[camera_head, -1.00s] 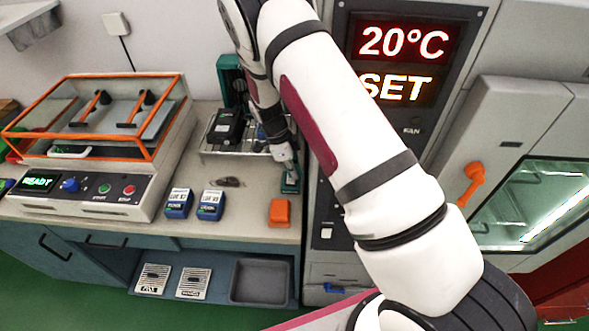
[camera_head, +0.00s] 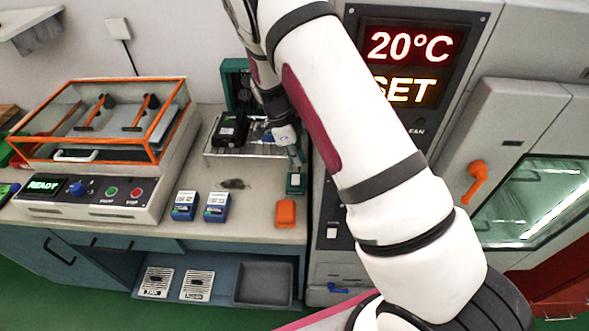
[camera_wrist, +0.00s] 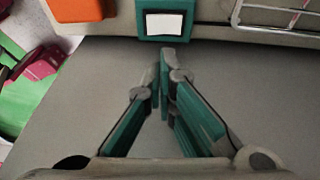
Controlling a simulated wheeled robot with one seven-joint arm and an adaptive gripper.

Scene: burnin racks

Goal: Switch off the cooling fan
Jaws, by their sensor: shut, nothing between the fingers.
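A small teal box with a white face (camera_head: 295,183) stands on the counter near its right end. It also shows in the wrist view (camera_wrist: 165,22), just beyond my fingertips. I cannot tell its switch position. My gripper (camera_head: 297,160) is just above and behind it in the head view. In the wrist view my gripper's teal fingers (camera_wrist: 166,62) are closed together and empty, and look apart from the box. A larger teal housing (camera_head: 240,88) stands at the counter's back; whether it is the fan is unclear. A "FAN" label (camera_head: 417,132) shows on the tall cabinet, partly beside my arm.
An orange block (camera_head: 285,213) lies by the counter's front edge. Two blue boxes (camera_head: 184,206) stand to its left. A wire rack (camera_head: 218,152) holds a black device (camera_head: 230,129). The cabinet (camera_head: 331,260) rises close on the right. My arm hides part of its panel.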

